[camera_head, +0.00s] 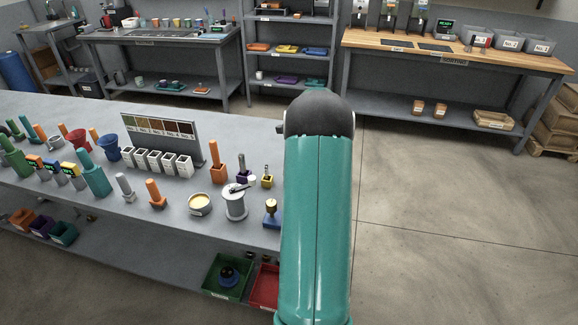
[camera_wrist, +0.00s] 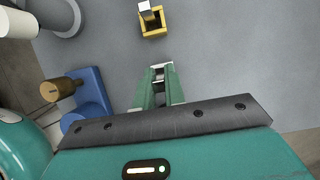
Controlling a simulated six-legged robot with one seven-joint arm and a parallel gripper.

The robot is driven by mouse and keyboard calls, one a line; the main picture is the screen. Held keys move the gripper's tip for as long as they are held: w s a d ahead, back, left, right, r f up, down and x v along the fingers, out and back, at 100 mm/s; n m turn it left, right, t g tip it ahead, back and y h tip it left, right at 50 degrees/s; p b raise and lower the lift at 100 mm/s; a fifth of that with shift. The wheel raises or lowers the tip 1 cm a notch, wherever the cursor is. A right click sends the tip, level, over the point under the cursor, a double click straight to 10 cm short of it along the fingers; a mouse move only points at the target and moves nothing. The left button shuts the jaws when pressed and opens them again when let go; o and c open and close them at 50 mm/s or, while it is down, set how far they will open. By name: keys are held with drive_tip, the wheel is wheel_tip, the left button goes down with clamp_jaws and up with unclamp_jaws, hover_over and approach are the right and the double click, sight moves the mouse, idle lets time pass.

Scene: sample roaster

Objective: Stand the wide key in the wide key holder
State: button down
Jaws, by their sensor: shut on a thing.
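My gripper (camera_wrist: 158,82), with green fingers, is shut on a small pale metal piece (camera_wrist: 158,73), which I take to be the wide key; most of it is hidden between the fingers. In the head view my teal arm hides the gripper. A small yellow holder (camera_wrist: 153,30) stands on the grey bench ahead of the fingertips, apart from them, with a grey upright piece in it. It also shows in the head view (camera_head: 267,183), beside a purple holder (camera_head: 243,177). I cannot tell which holder is the wide one.
A blue block with a brass knob (camera_wrist: 88,92) stands left of my gripper. A grey spool-like stand (camera_head: 235,205), a tin (camera_head: 200,204) and an orange holder (camera_head: 218,174) stand farther left on the bench (camera_head: 180,235). Bare bench lies right of the yellow holder in the wrist view.

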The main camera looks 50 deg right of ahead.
drive_tip(key=shift+f, duration=0.8)
drive_tip(key=c, duration=1.4)
unclamp_jaws()
drive_tip(key=v, duration=1.4)
drive_tip(key=shift+w+f, duration=0.1)
